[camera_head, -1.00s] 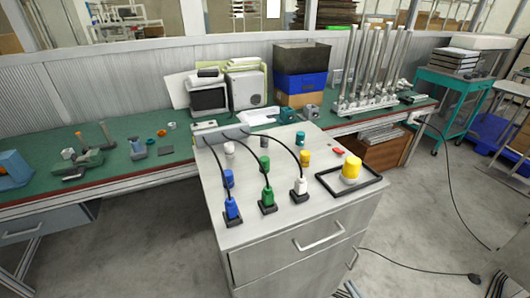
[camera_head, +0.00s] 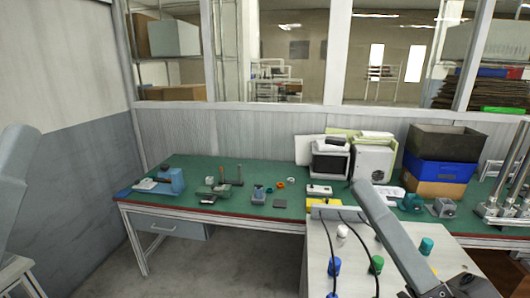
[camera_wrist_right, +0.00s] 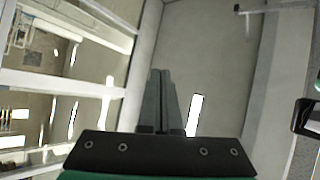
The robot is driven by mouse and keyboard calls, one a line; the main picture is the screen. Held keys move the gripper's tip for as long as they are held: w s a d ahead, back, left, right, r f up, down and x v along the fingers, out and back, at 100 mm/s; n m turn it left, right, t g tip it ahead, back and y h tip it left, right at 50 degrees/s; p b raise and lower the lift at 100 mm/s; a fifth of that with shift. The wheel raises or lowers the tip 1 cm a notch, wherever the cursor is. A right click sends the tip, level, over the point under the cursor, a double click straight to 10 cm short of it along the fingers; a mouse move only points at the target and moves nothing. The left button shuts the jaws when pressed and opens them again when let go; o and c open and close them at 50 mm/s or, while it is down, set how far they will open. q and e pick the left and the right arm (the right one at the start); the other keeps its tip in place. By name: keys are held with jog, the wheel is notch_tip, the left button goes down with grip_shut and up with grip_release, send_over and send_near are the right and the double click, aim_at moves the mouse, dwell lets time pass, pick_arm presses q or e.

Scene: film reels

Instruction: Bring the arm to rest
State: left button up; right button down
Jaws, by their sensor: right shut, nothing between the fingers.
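A grey link of my right arm (camera_head: 392,240) rises from the bottom right of the head view, in front of the cabinet. In the right wrist view the fingers of my right gripper (camera_wrist_right: 161,75) are together with nothing between them. They show against a pale wall and windows, clear of any object. A grey part of my left arm (camera_head: 14,175) shows at the left edge of the head view; its gripper is out of sight.
A grey cabinet (camera_head: 318,258) carries a blue cylinder (camera_head: 334,267), a green cylinder (camera_head: 377,264) and black cables; my right arm hides part of its top.

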jog(key=s+d+r+n+t+h, duration=0.45)
jog(key=d+r+h, duration=0.25)
jog(key=h, duration=0.4)
notch_tip(320, 180, up, 38)
jog(key=p, duration=3.8)
jog(key=shift+w+t, duration=0.15)
jog(key=shift+t, duration=0.3)
jog(key=shift+d+n, duration=0.1)
jog(key=shift+n, duration=0.15)
